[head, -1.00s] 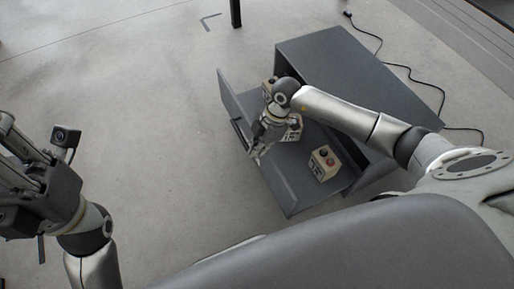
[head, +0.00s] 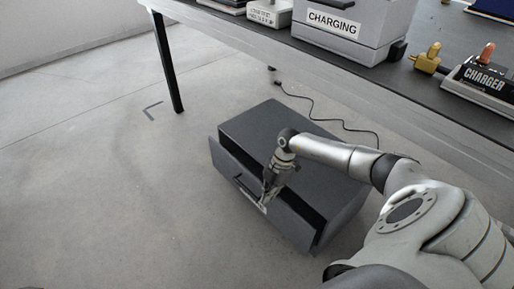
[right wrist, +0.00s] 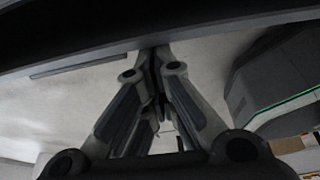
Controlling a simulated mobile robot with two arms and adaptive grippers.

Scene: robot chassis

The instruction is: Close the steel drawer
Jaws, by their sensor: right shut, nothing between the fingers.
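The steel drawer's dark grey front panel (head: 292,228) stands out from its low cabinet (head: 262,122) on the floor. A dark gap shows between them, so the drawer is partly open. What lies inside is hidden in shadow and behind my arm. My right gripper (head: 264,203) points down at the drawer front, near its handle; whether it touches is unclear. In the right wrist view its fingertips (right wrist: 152,54) are together and empty, close to a dark panel (right wrist: 110,32) along the top. My left gripper is out of view.
A table (head: 345,80) stands behind the cabinet, carrying a grey charging box (head: 355,42), a charger (head: 485,85) and a brass-coloured object (head: 428,60). A black cable (head: 325,120) runs along the floor behind the cabinet. The floor left of the drawer is clear.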

